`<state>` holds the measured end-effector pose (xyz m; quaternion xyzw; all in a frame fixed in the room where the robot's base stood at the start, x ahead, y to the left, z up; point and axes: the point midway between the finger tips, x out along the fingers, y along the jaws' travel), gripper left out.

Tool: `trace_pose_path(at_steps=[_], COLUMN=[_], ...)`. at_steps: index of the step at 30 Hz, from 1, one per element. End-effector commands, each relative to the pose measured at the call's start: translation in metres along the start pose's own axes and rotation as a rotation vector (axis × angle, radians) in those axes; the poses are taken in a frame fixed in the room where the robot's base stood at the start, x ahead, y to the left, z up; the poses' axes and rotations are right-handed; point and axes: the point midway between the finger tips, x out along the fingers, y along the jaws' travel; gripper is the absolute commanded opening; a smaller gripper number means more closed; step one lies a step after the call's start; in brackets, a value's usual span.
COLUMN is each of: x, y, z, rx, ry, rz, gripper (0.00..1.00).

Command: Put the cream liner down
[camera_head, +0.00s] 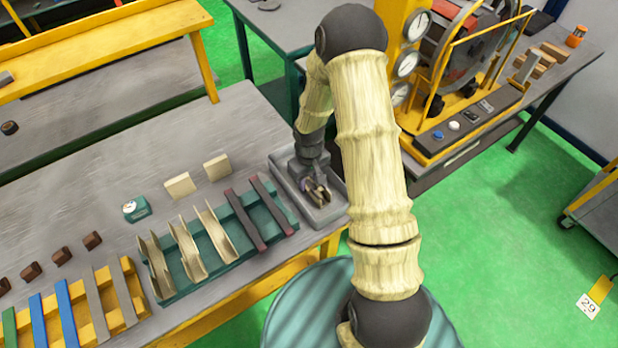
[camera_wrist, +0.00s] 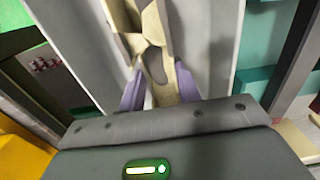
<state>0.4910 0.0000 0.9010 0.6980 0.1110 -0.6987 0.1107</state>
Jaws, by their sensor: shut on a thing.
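My gripper (camera_head: 314,184) is low over a grey open tray (camera_head: 337,214) at the table's right end. In the wrist view my gripper (camera_wrist: 160,88) has its two purple fingers shut on a cream liner (camera_wrist: 163,60), which lies between them and extends away. The held liner also shows in the head view (camera_head: 321,194), inside the outline of the tray. The pale tray walls (camera_wrist: 216,50) stand on both sides of it. I cannot tell whether the liner touches the tray floor. My wrist hides part of the tray.
Left of the tray, a teal rack (camera_head: 209,268) holds several cream channel pieces (camera_head: 184,250) and dark red strips (camera_head: 246,220). Cream blocks (camera_head: 180,186) and a teal gauge (camera_head: 136,208) lie behind it. A yellow rack (camera_head: 133,284) holds coloured strips. A yellow-framed machine (camera_head: 470,60) stands back right.

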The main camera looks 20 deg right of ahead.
Motion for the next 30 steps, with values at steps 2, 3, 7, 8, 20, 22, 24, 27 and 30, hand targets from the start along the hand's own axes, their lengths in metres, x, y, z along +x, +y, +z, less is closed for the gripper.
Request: trace_pose_path(at_steps=[2, 3, 7, 8, 20, 22, 24, 27, 30], x=[0.000, 0.000, 0.003, 0.003, 0.002, 0.000, -0.003, -0.011, -0.025], y=[0.000, 0.000, 0.000, 0.000, 0.000, 0.000, 0.000, 0.001, 0.001], z=[0.000, 0.000, 0.000, 0.000, 0.000, 0.000, 0.000, -0.001, -0.001], rx=[0.000, 0.000, 0.000, 0.000, 0.000, 0.000, 0.001, 0.001, 0.003], ry=[0.001, 0.001, 0.000, 0.000, 0.000, 0.001, 0.001, 0.003, 0.004], rz=[0.000, 0.000, 0.000, 0.000, 0.000, 0.000, 0.000, 0.001, 0.002], gripper=[0.20, 0.20, 0.20, 0.20, 0.55, 0.55, 0.55, 0.55, 0.55])
